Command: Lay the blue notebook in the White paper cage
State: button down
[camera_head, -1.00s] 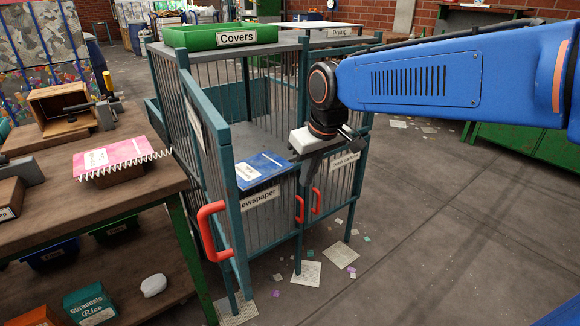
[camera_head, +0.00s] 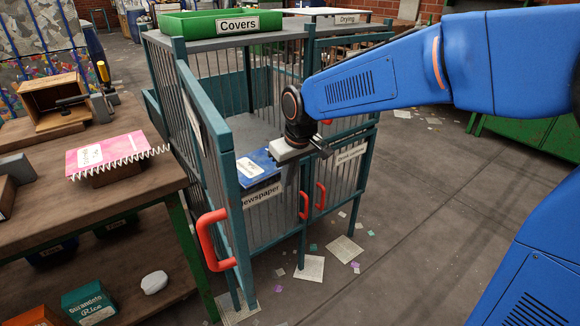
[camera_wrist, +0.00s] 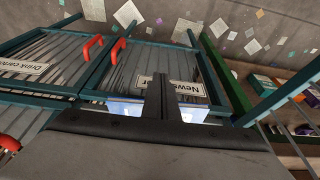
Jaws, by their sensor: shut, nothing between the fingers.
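The blue notebook (camera_head: 262,179) has a white label on its cover. In the head view it shows just behind the top of the barred gate marked Newspaper (camera_head: 262,194). Whether it rests on something there is hidden. Its blue edge also shows behind that gate in the wrist view (camera_wrist: 126,109). I can read no White paper sign; the sign on the left barred panel (camera_head: 192,122) is too slanted to read.
A gate marked Drink cartons (camera_head: 350,155) adjoins on the right. Red handles (camera_head: 212,240) stick out in front. A green Covers tray (camera_head: 205,24) sits on top. A workbench (camera_head: 140,198) with a pink notebook (camera_head: 105,150) stands left. Scattered paper lies on the floor.

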aim_at(271, 169)
jog(key=shift+w+a+f, duration=0.25)
jog(key=shift+w+a, duration=0.15)
jog(key=shift+w, duration=0.2)
jog(key=shift+w+a+f, duration=0.25)
jog(key=shift+w+a, duration=0.2)
jog(key=shift+w, duration=0.2)
jog(key=shift+w+a+f, duration=0.25)
jog(key=shift+w+a, duration=0.15)
jog(key=shift+w, duration=0.2)
jog(key=shift+w+a, duration=0.55)
jog(key=shift+w, duration=0.25)
jog(key=shift+w+a, duration=0.5)
jog(key=shift+w, duration=0.3)
jog(key=shift+s, duration=0.1)
